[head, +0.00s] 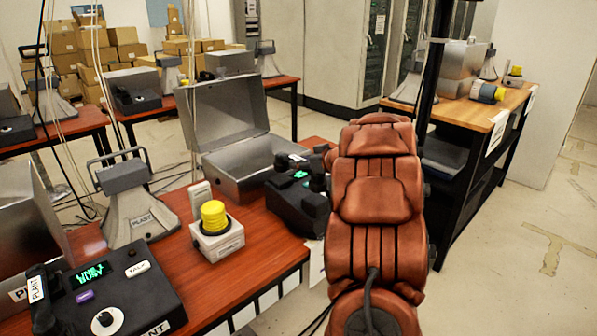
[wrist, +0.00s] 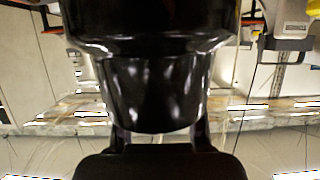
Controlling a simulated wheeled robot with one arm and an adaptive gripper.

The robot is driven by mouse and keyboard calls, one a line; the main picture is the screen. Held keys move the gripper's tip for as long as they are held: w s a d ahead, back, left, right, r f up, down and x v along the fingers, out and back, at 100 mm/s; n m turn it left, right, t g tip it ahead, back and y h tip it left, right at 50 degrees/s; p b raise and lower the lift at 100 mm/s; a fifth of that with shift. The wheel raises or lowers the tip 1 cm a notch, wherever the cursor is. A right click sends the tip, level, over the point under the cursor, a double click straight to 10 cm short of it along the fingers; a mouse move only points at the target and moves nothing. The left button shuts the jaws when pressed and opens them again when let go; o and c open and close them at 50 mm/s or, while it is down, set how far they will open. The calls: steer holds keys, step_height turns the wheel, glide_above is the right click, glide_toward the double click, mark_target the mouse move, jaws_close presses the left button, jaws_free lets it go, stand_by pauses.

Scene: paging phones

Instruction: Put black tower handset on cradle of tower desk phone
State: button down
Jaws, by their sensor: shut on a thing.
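In the wrist view a large glossy black piece, which I take for the black tower handset (wrist: 150,85), fills the upper middle. My gripper (wrist: 160,140) is shut on it, with the dark fingers showing at either side of its lower end. In the head view my brown arm hides the gripper and most or all of the handset. A black desk phone (head: 292,207) with a small green display stands at the table's right end, partly behind my arm. Its label is not readable, so I cannot confirm it is the tower phone, and its cradle is not clear.
Another black desk phone (head: 122,290), labelled PLANT, lies front left. A white box with a yellow beacon (head: 217,240), a grey horn speaker (head: 137,205) and an open metal case (head: 238,150) crowd the red-brown table (head: 250,275). A black-framed bench (head: 470,108) stands right.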

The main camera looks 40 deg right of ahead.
mark_target(287, 171)
steer(key=shift+w, duration=0.6)
steer(key=shift+f+b, duration=0.3)
steer(key=shift+f, duration=1.5)
steer(key=shift+f, duration=0.1)
steer(key=c, duration=0.7)
jaws_free()
steer(key=shift+d, duration=0.1)
steer(key=shift+s+r, duration=0.2)
steer(key=v, duration=1.1)
steer(key=shift+s+r, duration=0.15)
steer(key=shift+s, duration=0.1)
